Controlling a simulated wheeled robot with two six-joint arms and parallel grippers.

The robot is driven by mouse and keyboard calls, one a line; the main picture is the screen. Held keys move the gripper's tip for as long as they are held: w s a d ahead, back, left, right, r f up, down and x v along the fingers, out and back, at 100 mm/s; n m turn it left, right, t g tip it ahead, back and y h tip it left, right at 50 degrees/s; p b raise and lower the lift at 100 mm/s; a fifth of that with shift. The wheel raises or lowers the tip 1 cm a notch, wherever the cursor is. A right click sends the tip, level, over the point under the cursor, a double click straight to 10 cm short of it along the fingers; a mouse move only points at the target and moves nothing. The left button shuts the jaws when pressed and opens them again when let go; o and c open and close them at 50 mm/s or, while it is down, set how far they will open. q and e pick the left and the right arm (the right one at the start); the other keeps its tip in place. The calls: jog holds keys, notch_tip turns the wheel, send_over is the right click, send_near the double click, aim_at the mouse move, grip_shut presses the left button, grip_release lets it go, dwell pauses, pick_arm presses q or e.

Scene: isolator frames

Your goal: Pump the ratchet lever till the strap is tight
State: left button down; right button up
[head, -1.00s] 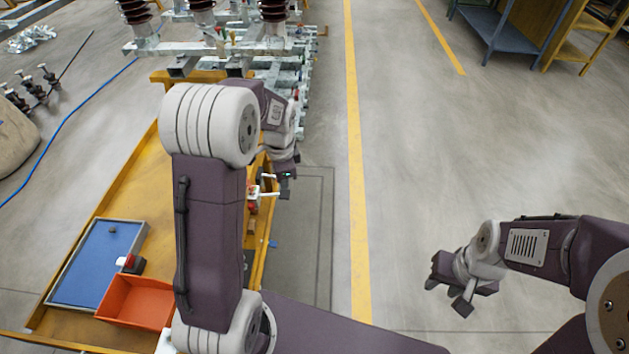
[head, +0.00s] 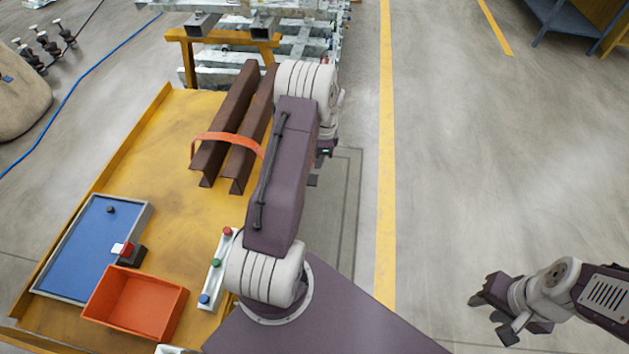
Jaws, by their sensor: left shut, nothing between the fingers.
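An orange strap (head: 228,137) passes over two brown steel beams (head: 226,120) on a yellow cart bed (head: 150,180). Its right end runs down behind my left arm. The ratchet and its lever are hidden behind that arm. My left gripper (head: 315,178) is shut and empty, just right of the cart's right side, mostly covered by its own arm. I cannot tell whether it touches the lever. My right gripper (head: 492,318) is open and empty, low over the floor at the right, far from the cart.
A blue tray (head: 48,272), an orange bin (head: 178,318) and a red-topped button box (head: 133,256) sit at the cart's near left. A strip with coloured buttons (head: 212,285) lies near my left arm. Grey floor right of the cart is clear.

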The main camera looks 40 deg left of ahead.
aim_at(315, 179)
pick_arm(q)
jog(key=f+b, duration=0.4)
jog(key=b, duration=0.1)
jog(key=f+b, duration=0.2)
jog(key=f, duration=0.1)
jog(key=shift+s+a, duration=0.15)
jog(key=shift+s, duration=0.2)
jog(key=shift+r, duration=0.1)
